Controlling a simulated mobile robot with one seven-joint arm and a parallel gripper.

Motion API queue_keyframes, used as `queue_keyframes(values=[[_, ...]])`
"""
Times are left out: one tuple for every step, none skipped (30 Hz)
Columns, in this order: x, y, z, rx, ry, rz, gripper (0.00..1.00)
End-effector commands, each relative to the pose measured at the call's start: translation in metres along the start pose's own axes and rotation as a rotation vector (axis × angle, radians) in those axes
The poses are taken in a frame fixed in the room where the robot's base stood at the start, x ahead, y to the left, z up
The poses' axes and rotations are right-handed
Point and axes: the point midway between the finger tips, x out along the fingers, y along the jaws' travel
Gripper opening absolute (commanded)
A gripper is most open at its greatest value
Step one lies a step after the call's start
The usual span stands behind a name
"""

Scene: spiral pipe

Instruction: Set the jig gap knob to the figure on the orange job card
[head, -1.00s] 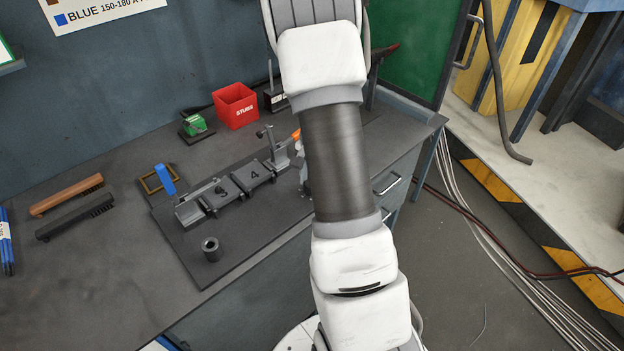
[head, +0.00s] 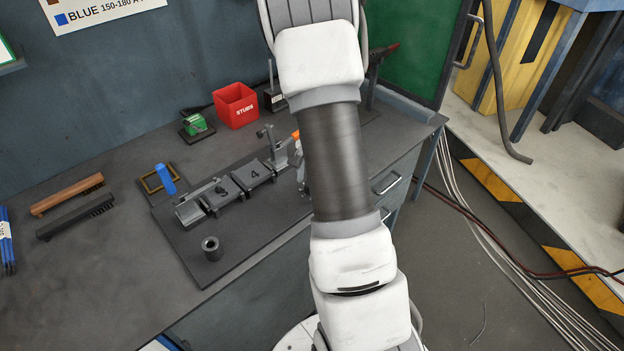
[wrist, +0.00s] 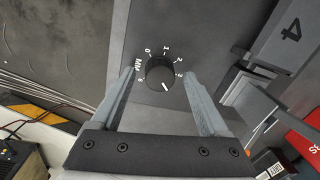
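The jig gap knob (wrist: 160,74) is a small round black knob on a grey face in the wrist view. Pale figures 0 to 3 and "MM" sit around it. Its white pointer line points to the lower right, past the 3. My gripper (wrist: 159,76) is open, one finger on each side of the knob; I cannot tell whether they touch it.
A red STUBS box (head: 236,106), a green item (head: 195,125) and a blue item on a brown frame (head: 165,179) stand near the jig. A dark ring (head: 211,248) sits in front. Two brushes (head: 68,195) lie left. The front left bench is clear.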

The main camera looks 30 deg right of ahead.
Motion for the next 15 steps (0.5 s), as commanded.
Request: queue_keyframes(values=[[0.000,0.000,0.000,0.000,-0.001,0.001,0.78],[0.000,0.000,0.000,0.000,-0.001,0.001,0.78],[0.000,0.000,0.000,0.000,-0.001,0.001,0.78],[-0.001,0.000,0.000,0.000,-0.001,0.001,0.78],[-0.002,0.000,0.000,0.000,0.000,0.000,0.78],[-0.004,0.000,0.000,0.000,0.000,0.000,0.78],[-0.006,0.000,0.000,0.000,0.000,0.000,0.78],[-0.010,0.000,0.000,0.000,0.001,-0.001,0.78],[-0.016,-0.001,0.000,0.000,0.002,-0.002,0.78],[-0.021,-0.001,0.000,0.000,0.002,-0.002,0.78],[-0.027,-0.001,0.000,0.000,0.002,-0.002,0.78],[-0.036,-0.001,0.000,-0.001,0.003,-0.003,0.78],[-0.043,-0.001,-0.001,-0.002,0.003,-0.004,0.78],[-0.050,-0.001,-0.001,-0.002,0.004,-0.004,0.78],[-0.061,-0.001,-0.001,-0.001,0.004,-0.004,0.78]])
